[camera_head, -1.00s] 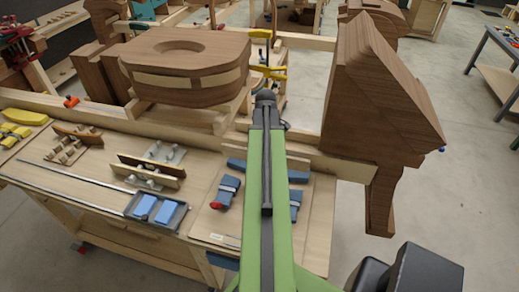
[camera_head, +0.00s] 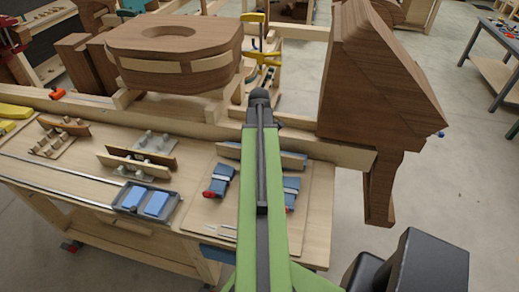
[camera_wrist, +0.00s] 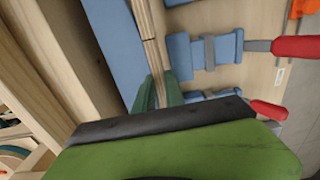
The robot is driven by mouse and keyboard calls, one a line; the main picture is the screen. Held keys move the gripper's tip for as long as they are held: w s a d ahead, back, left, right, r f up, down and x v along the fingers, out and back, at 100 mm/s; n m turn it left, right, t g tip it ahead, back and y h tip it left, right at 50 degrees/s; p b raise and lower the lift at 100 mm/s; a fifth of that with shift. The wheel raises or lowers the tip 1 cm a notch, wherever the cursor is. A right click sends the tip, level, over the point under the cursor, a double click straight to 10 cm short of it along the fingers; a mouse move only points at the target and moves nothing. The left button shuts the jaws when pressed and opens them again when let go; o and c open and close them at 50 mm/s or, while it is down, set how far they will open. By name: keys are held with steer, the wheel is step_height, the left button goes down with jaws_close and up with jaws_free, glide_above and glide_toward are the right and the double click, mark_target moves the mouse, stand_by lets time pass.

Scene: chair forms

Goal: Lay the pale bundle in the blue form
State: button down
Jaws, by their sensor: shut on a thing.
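The pale bundle (camera_wrist: 151,40) is a stack of thin light-wood strips in the wrist view. My gripper (camera_wrist: 162,92) is shut on it, with a green finger on each side. The blue form shows as a long blue block (camera_wrist: 117,45) left of the bundle and blue clamp-like pieces (camera_wrist: 182,56) with red handles to its right. From above, the bundle lies between them; I cannot tell its height or whether it touches them. In the head view, the form's blue bar (camera_head: 296,162) shows beside my green arm, which hides its middle and the fingertips.
The form's board lies at the right end of a wooden bench (camera_head: 100,200). A tray with blue blocks (camera_head: 145,201) and several wooden jigs (camera_head: 137,160) lie to the left. Large brown wooden shapes (camera_head: 375,90) stand behind. Open floor lies at the right.

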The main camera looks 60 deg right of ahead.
steer(key=shift+f+b, duration=2.2)
steer(key=shift+f, duration=0.45)
steer(key=shift+f+b, duration=0.35)
steer(key=c, duration=1.3)
jaws_free()
steer(key=shift+r, duration=0.1)
step_height(320, 180, up, 17)
steer(key=p, duration=1.7)
steer(key=shift+r, duration=0.15)
